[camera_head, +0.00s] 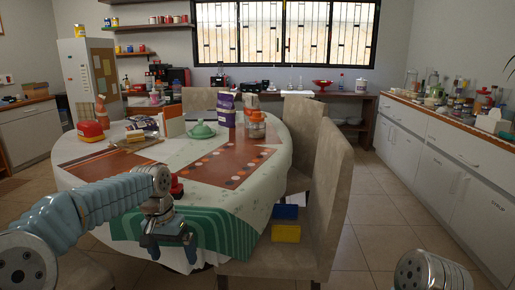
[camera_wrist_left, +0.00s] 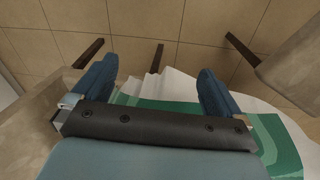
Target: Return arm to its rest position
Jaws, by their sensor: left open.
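My left arm (camera_head: 95,203) reaches in from the left in the head view, bent over the near edge of the table. Its left gripper (camera_head: 186,258) points down just off that edge, in front of the green striped end of the tablecloth (camera_head: 220,232). In the left wrist view its two blue fingers (camera_wrist_left: 155,85) are spread apart with nothing between them. The floor and part of the cloth show beyond them. Part of my right arm (camera_head: 428,272) shows at the bottom right of the head view; its gripper is out of frame.
A chair (camera_head: 328,190) stands right of the table, with blue and yellow boxes (camera_head: 286,232) on its seat. Tiled floor (camera_head: 375,230) is clear toward the right cabinets.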

